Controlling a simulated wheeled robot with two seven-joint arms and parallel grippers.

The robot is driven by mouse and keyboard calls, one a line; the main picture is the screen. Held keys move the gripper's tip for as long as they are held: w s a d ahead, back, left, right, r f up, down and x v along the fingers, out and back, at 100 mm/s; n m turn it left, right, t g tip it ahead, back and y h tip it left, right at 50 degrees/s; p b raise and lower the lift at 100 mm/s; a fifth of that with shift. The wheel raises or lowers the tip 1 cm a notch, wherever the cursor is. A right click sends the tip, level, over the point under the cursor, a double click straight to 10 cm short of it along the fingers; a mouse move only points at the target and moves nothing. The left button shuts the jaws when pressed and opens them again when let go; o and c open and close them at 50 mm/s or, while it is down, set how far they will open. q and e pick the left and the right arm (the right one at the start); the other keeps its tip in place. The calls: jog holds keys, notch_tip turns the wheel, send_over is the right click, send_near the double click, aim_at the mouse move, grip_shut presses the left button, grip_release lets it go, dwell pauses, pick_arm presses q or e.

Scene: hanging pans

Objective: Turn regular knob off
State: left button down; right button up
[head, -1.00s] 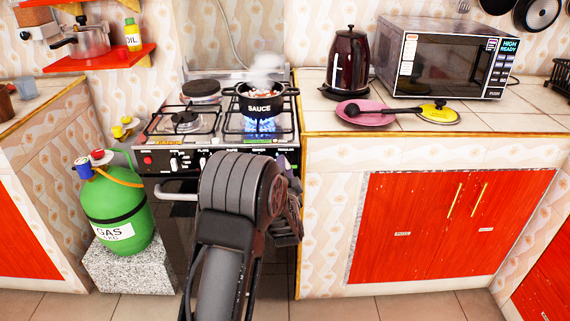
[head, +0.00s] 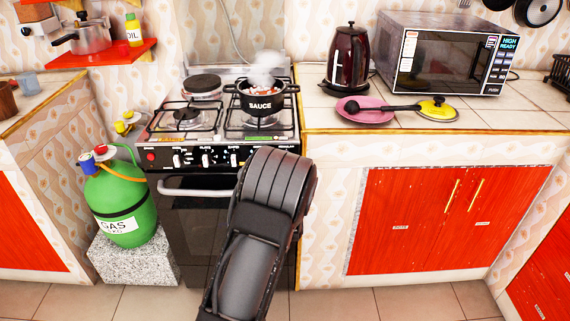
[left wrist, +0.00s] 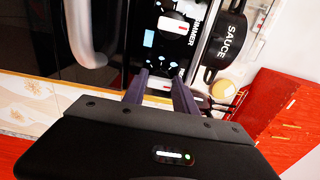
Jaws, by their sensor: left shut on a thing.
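The gas stove (head: 240,140) has several white knobs on its dark front panel; one of them (head: 207,160) is plainly visible in the head view. The black SAUCE pot (head: 262,103) sits on the front right burner and steams; no flame shows under it now. My left arm covers the right end of the panel, and its fingers are hidden in the head view. In the left wrist view my left gripper (left wrist: 160,88) is at the panel, its fingers closed around what seems to be a knob, largely hidden. A neighbouring white knob (left wrist: 176,26) stands beside it. My right gripper is not in view.
The oven handle (head: 195,190) juts out below the knobs. A green gas cylinder (head: 122,205) stands left of the stove. The counter at right holds a kettle (head: 348,60), a microwave (head: 445,55) and a pink plate (head: 366,112).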

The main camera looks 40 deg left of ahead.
pick_arm(q)
jog(key=c, duration=1)
grip_release()
jog(key=v, duration=0.7)
jog(key=shift+s+d, duration=0.3)
